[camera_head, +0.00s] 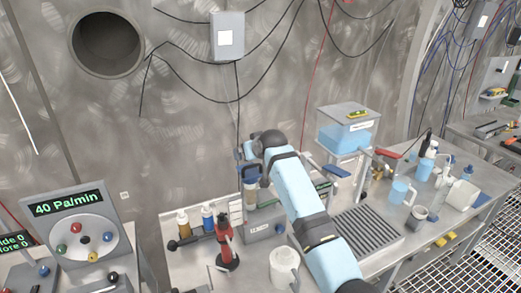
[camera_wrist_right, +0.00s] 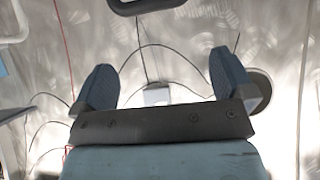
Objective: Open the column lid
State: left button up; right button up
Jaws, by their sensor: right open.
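My right arm reaches in from the lower right in the head view, and its gripper (camera_head: 243,162) is beside the top of a small clear column (camera_head: 250,194) with yellowish contents. The arm and gripper partly cover the column's top, so I cannot make out its lid there. In the right wrist view the gripper (camera_wrist_right: 164,80) has its two blue-grey fingers wide apart with nothing between them. A dark rounded part (camera_wrist_right: 145,6) shows at the top edge of that view, beyond the fingers; I cannot tell what it is. My left gripper is not in view.
A red stand (camera_head: 226,245) and a white mug (camera_head: 284,268) are close in front of the column. Small bottles (camera_head: 207,217) stand to its left. A tank of blue liquid (camera_head: 345,138) and a ribbed tray (camera_head: 367,231) are to the right. Cables hang on the wall behind.

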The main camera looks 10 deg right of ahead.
jog(key=v, duration=0.8)
jog(key=shift+b, duration=0.4)
